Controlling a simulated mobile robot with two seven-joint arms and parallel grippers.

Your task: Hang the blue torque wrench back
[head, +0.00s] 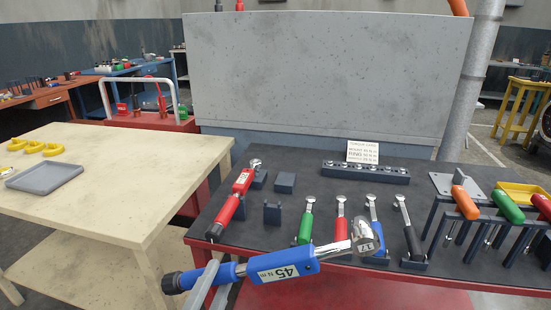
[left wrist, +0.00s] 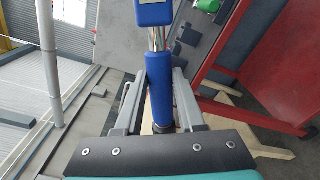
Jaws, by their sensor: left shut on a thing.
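The blue torque wrench (head: 290,265) carries a white "45 N m" label and has a silver head marked 17. It is held in the air in front of the dark workbench, with its dark handle end to the left and its head to the right. My left gripper (head: 207,284) is shut on its blue grip; the left wrist view shows the wrench (left wrist: 163,92) between the fingers. A red torque wrench (head: 231,206) rests on dark holders on the bench. Beside it stand an empty two-pronged holder (head: 272,213) and an empty block (head: 284,182). My right gripper is out of view.
Screwdrivers hang in racks (head: 465,203) at right. A pale wooden table (head: 110,185) is at left.

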